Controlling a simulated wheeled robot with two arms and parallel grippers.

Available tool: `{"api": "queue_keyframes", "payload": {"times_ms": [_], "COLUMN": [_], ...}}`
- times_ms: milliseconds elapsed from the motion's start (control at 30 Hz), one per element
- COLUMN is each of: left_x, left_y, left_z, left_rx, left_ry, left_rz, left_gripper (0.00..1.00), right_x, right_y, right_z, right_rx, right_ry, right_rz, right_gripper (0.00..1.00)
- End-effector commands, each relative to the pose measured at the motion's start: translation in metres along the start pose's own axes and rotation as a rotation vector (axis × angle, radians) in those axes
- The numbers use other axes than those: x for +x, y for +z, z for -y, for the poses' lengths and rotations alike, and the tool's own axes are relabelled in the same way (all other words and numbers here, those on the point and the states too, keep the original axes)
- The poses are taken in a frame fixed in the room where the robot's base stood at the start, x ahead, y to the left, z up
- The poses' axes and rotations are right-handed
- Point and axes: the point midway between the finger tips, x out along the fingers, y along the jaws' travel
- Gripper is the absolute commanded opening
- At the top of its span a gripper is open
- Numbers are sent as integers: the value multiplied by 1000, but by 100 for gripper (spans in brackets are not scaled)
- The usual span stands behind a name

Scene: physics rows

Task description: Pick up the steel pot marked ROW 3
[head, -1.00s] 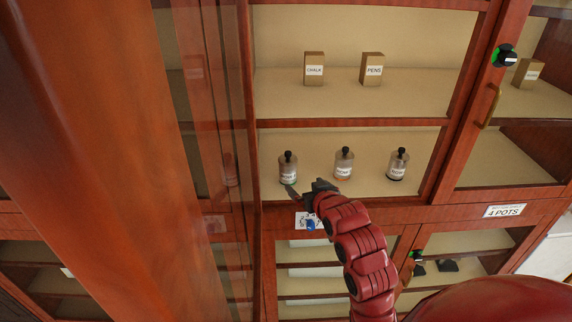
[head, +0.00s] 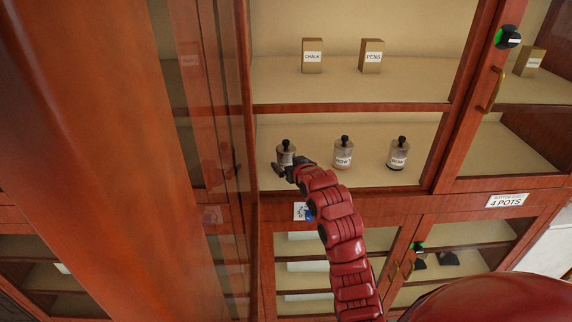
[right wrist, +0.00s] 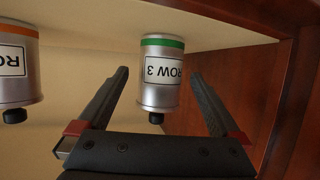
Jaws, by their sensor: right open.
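The steel pot marked ROW 3 (right wrist: 160,78) has a green band and a black knob, and it shows upside down between my open fingers in the right wrist view. In the head view this pot (head: 286,150) stands at the left of the lower cabinet shelf, partly hidden by my gripper. My right gripper (head: 286,170) is open at the pot's front; in the right wrist view its fingers (right wrist: 160,95) lie one on each side of the pot, with gaps on both sides. My left gripper is not in view.
A pot with an orange band (right wrist: 16,65) stands beside it, the middle pot (head: 343,155) in the head view. Another pot (head: 398,155) stands at the right. Boxes marked CHALK (head: 312,57) and PENS (head: 371,57) stand on the shelf above. A cabinet side wall (right wrist: 292,110) is close to the gripper.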

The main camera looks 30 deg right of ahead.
Motion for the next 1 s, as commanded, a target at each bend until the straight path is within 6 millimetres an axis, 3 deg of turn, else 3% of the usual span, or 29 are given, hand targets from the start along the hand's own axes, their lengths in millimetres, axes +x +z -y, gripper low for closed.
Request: {"api": "queue_keyframes", "payload": {"times_ms": [300,567,1000], "left_x": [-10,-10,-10], "left_y": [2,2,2], "left_z": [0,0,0], "left_rx": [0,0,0], "left_ry": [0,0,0], "left_rz": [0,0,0], "left_gripper": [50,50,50], "right_x": [40,42,42], "right_y": [3,2,3], "right_z": [1,1,1], "right_rx": [1,0,0], "right_ry": [-1,-1,-1], "right_rz": [-1,-2,0], "right_gripper": [100,100,21]}}
